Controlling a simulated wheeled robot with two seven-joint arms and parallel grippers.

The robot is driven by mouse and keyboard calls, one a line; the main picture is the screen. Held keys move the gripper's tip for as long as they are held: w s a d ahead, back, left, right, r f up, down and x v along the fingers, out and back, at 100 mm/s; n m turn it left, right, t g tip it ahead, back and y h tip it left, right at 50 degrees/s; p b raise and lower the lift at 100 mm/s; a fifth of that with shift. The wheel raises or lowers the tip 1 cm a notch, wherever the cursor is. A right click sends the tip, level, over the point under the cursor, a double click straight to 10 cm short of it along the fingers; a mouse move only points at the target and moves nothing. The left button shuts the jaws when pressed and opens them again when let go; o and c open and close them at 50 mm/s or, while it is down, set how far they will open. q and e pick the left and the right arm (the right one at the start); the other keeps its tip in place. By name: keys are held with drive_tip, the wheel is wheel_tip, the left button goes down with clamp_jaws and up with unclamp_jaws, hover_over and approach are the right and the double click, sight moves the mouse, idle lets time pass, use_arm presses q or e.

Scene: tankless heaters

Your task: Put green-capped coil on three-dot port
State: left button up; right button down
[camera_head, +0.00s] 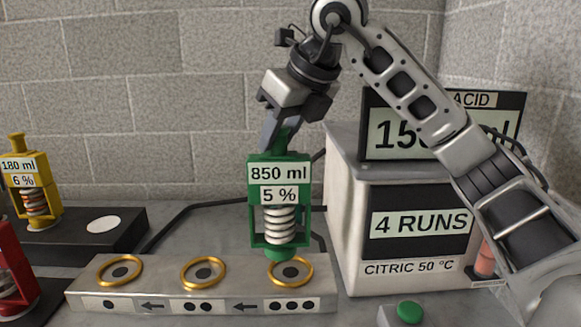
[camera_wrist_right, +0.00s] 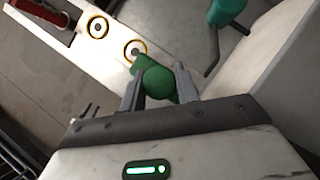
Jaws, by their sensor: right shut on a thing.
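The green-capped coil (camera_head: 281,222) is a green frame around a pale spring, labelled "850 ml" and "5 %". My right gripper (camera_head: 281,137) is shut on its top; the green cap (camera_wrist_right: 158,83) shows between the fingers in the right wrist view. The coil hangs upright, its green base overlapping the back rim of the three-dot port (camera_head: 291,272), a gold ring at the right end of the pale block (camera_head: 170,283). I cannot tell whether base and port touch. My left gripper is not in view.
The two-dot port (camera_head: 203,273) and one-dot port (camera_head: 120,271) look empty. A yellow coil (camera_head: 36,185) stands on a dark base at left, with a red one (camera_head: 10,275) nearer. A "4 RUNS" box (camera_head: 405,230) stands close at right. A green button (camera_head: 409,311) is in front.

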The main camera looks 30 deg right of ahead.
sight(293, 154)
drive_tip(key=shift+d+f, duration=0.9)
drive_tip(key=shift+f, duration=0.1)
wheel_tip(293, 154, down, 2)
drive_tip(key=shift+d+f+b, duration=0.15)
drive_tip(key=shift+f+b, duration=0.05)
drive_tip(key=shift+b, duration=0.25)
drive_tip(key=shift+f, duration=0.35)
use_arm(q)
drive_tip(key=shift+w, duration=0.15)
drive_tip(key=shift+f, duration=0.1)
use_arm(e)
drive_tip(key=shift+f, duration=0.1)
drive_tip(key=c, duration=1)
unclamp_jaws()
drive_tip(key=shift+f, duration=0.15)
drive_tip(key=shift+c, duration=0.2)
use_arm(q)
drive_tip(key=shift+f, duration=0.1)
use_arm(e)
drive_tip(key=shift+s, duration=0.1)
